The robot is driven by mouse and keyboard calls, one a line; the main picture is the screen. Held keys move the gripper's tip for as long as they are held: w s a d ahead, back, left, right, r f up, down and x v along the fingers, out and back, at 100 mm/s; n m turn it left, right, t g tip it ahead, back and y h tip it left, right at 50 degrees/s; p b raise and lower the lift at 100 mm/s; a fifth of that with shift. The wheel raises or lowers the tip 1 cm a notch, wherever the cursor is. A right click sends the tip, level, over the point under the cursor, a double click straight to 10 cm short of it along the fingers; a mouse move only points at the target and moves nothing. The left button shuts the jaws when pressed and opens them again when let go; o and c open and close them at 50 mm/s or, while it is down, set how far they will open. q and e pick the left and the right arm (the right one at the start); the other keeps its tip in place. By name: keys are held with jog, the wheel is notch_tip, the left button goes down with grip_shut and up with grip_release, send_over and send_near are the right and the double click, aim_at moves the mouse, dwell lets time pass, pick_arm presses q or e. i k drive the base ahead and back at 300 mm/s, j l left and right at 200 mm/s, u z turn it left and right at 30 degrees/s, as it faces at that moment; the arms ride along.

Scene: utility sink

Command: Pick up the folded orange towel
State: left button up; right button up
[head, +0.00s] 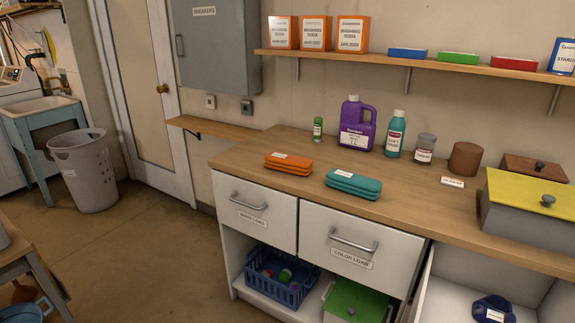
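The folded orange towel (289,163) lies flat on the wooden counter (240,160), near its front left part. It has a small white label on top. A folded teal towel (354,183) lies to its right, a short gap apart. Neither of my grippers shows in the head view.
A yellow-lidded box (527,208) sits at the right. A shelf (400,62) runs above. White drawers (255,210) are below the counter front.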

aim_at(285, 163)
jog(key=i+j+z, duration=0.1)
jog(key=z, duration=0.7)
jog(key=i+j+z, duration=0.1)
jog(key=j+z, duration=0.5)
jog(key=z, duration=0.15)
jog(key=j+z, duration=0.35)
jog(key=j, duration=0.45)
jog(key=j+z, duration=0.1)
jog(key=j, duration=0.7)
jog(key=k+j+z, duration=0.1)
jog(key=j, duration=0.65)
